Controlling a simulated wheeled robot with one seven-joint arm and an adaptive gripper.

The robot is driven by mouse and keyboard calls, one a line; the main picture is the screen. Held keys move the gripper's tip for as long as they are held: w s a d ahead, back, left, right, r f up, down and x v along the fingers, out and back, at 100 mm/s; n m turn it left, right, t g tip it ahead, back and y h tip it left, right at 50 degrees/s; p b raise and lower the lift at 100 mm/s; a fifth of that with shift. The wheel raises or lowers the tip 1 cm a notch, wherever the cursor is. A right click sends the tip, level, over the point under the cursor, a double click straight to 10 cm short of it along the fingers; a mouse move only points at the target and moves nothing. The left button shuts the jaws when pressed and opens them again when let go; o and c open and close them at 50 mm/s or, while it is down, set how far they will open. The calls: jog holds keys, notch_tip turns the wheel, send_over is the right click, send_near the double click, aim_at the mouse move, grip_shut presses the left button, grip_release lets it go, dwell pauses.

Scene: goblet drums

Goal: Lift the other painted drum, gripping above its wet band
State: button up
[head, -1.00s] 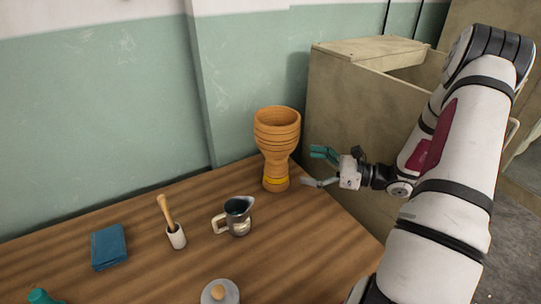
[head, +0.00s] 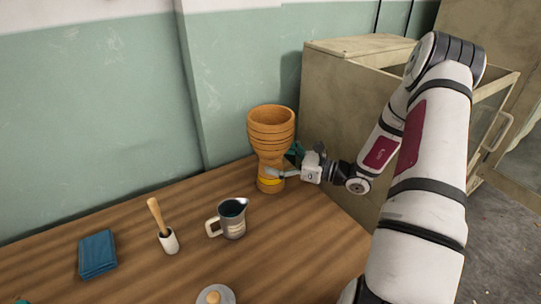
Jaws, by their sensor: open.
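An orange-brown goblet drum (head: 271,128) stands upright near the back right of the wooden table, with dark ring lines around its bowl. A yellow band (head: 268,182) runs around its lower stem, near the foot. My gripper (head: 285,163) is open at the right side of the drum, level with the stem. One finger reaches in front of the stem just above the yellow band, and the teal finger is partly behind the drum. Whether either finger touches the drum cannot be told. Only this one drum is in view.
A metal pitcher (head: 232,220) with a pale handle stands in front of the drum. A white cup with a wooden-handled tool (head: 169,241), a folded blue cloth (head: 97,255) and a knobbed lid (head: 215,296) lie further left and forward. A large wooden crate (head: 330,110) stands behind right.

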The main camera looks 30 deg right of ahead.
jog(key=shift+x, duration=1.1)
jog(key=shift+r, duration=0.1)
jog(key=c, duration=2.3)
